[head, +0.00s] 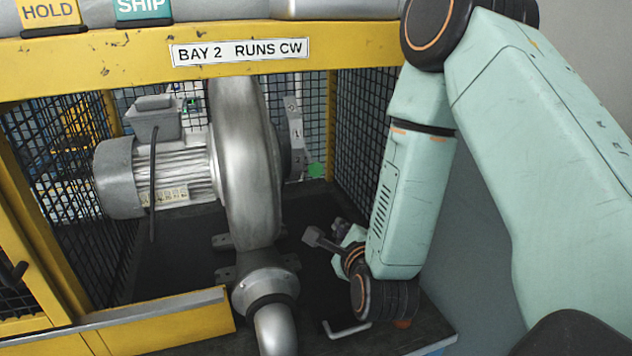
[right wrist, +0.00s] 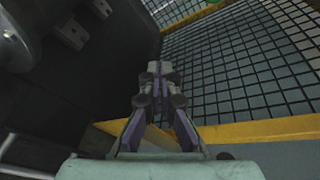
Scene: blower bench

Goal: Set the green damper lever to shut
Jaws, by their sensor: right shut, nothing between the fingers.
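The damper lever shows as a round green knob (head: 316,170) at the right side of the grey blower housing (head: 245,150), low beside a pale upright plate (head: 294,125) with small dark marks. The lever's arm is hard to make out. My right gripper (head: 340,228) is inside the guard opening, below and a little right of the knob and apart from it. In the right wrist view its fingers (right wrist: 160,68) are together and empty, and the green knob does not show. My left gripper is not in view.
A yellow beam (head: 130,65) crosses above the opening. Black mesh (head: 358,125) stands behind and right of the blower. A motor (head: 150,170) is at left, a pipe elbow (head: 268,285) in front. A pale bent handle (head: 347,330) is at the dark bench's front.

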